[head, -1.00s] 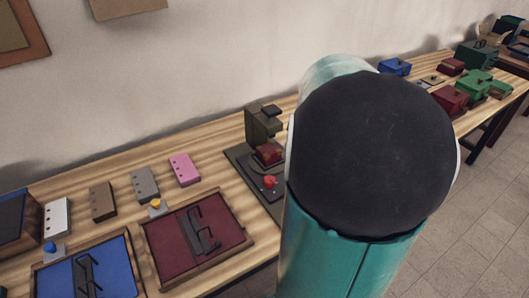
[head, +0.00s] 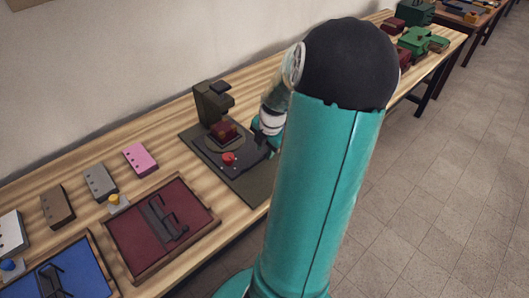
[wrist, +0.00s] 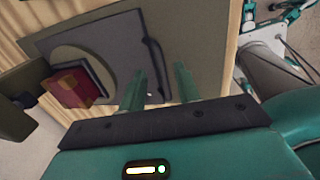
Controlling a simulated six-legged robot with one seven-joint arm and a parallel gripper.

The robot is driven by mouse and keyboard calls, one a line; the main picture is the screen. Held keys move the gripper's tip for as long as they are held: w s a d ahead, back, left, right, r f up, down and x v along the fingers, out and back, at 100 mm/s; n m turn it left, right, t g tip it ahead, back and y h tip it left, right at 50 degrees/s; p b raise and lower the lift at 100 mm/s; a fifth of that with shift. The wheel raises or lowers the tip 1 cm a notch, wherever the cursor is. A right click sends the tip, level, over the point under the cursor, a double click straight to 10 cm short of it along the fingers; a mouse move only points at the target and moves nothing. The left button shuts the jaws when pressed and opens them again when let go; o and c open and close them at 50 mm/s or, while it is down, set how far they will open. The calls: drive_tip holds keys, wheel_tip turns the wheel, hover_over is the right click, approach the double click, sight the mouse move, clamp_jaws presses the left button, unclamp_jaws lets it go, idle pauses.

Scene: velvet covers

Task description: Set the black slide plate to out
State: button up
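The black slide plate (head: 238,165) lies on the base of a dark olive press on the wooden bench. A round disc on it carries a dark red book-like block (head: 223,131), beside the press head. In the wrist view the plate (wrist: 112,40) has a dark bar handle (wrist: 152,60) along its edge. My gripper (wrist: 158,78) is open, its two green fingers apart, with the handle's lower part appearing between them; contact cannot be told. In the head view my gripper (head: 264,136) is at the plate's right side, partly hidden by my arm.
A red knob (head: 229,158) stands near the plate's front. A maroon framed panel (head: 130,238) and a blue one (head: 85,282) lie to the left, with several small blocks behind them. Green and red boxes stand farther right. Tiled floor in front is clear.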

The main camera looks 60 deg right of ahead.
drive_tip(key=shift+w+f, duration=0.2)
drive_tip(key=shift+f, duration=0.95)
drive_tip(key=shift+c, duration=0.2)
clamp_jaws()
